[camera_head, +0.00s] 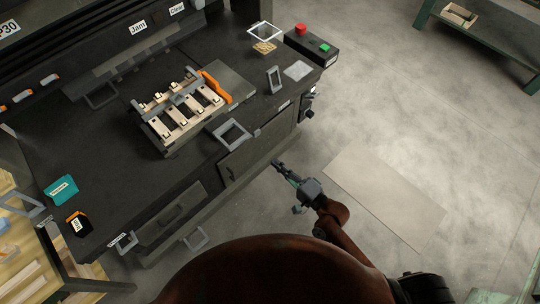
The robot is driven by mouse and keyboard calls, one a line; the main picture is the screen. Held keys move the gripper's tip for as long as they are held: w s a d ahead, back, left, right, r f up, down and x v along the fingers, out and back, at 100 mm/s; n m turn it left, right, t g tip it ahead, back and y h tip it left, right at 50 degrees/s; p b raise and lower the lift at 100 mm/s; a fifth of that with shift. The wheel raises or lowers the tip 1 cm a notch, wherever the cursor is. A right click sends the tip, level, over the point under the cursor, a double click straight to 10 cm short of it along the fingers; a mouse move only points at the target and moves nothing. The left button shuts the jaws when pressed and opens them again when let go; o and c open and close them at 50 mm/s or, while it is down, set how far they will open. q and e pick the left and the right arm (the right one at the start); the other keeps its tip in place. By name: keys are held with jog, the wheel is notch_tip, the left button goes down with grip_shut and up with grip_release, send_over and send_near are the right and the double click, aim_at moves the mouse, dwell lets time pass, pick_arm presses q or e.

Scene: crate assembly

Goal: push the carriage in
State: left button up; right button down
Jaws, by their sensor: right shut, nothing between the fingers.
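The carriage (182,116) sits on the dark machine table, with light wooden slats, several small blocks and grey clamp bars on it. An orange handle (217,88) stands at its right end. My right gripper (277,164) is shut and empty. It is in front of the table's front edge, below and to the right of the carriage, and touches nothing that I can make out. My left gripper is not in view.
A grey frame handle (231,133) is at the table's front edge. A control box with a red button (301,29) and a green button (324,47) stands at the far right corner. A teal box (61,190) and a black-orange box (78,224) lie at left.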

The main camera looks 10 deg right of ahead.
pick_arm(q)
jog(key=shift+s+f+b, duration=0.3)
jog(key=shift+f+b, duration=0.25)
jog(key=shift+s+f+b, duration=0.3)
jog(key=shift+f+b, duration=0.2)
pick_arm(e)
jog(key=x, duration=1.2)
jog(key=shift+w+a, duration=0.15)
jog(key=shift+w, duration=0.2)
